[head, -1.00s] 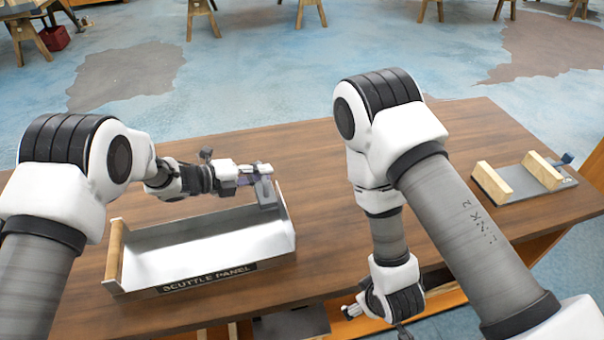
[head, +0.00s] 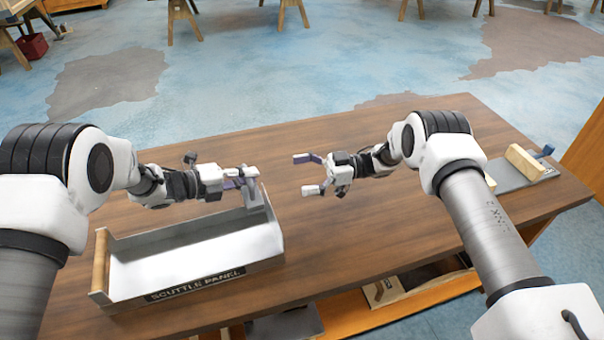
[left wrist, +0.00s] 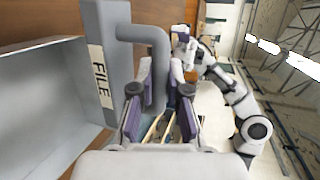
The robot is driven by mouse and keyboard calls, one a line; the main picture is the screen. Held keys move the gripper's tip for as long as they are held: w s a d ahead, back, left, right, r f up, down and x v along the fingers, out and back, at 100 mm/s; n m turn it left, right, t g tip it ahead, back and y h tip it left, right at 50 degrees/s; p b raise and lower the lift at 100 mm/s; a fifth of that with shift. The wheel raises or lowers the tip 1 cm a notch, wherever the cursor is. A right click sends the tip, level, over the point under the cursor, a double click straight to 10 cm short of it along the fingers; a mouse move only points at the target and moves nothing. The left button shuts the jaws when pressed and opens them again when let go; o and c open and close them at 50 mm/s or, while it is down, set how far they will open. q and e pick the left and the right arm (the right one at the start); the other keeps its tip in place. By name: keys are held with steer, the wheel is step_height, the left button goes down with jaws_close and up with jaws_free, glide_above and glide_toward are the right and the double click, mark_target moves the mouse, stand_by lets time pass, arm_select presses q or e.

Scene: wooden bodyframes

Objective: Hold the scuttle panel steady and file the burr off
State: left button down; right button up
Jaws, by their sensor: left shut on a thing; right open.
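The scuttle panel (head: 200,256), a grey tray with a name strip on its front, lies on the table at the left. A grey upright piece with a bent handle (left wrist: 155,45) stands at its right end. A FILE label (left wrist: 100,80) is beside the handle in the left wrist view. My left gripper (head: 243,178) is shut on this handle, one finger on each side. My right gripper (head: 307,175) is open and empty above the table, facing left, right of the panel. It also shows in the left wrist view (left wrist: 185,52). I cannot make out a burr.
A grey board with pale wooden blocks (head: 524,161) and a blue-grey piece (head: 545,151) lies at the table's right, partly hidden by my right arm. The wooden table (head: 350,240) is bare between it and the panel. A shelf (head: 400,300) shows below the front edge.

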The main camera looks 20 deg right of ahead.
arm_select(q)
steer(key=shift+a+r, duration=0.1)
arm_select(e)
steer(key=a, duration=0.8)
steer(key=w+a, duration=0.1)
steer(key=a, duration=0.3)
steer(key=c, duration=1.8)
arm_select(q)
steer(key=shift+s, duration=0.1)
arm_select(e)
steer(key=shift+r, duration=0.1)
jaws_close()
steer(key=shift+w, duration=0.1)
arm_select(q)
steer(key=c, duration=1.1)
jaws_free()
steer(key=shift+f, duration=0.2)
arm_select(e)
steer(key=shift+r, duration=0.15)
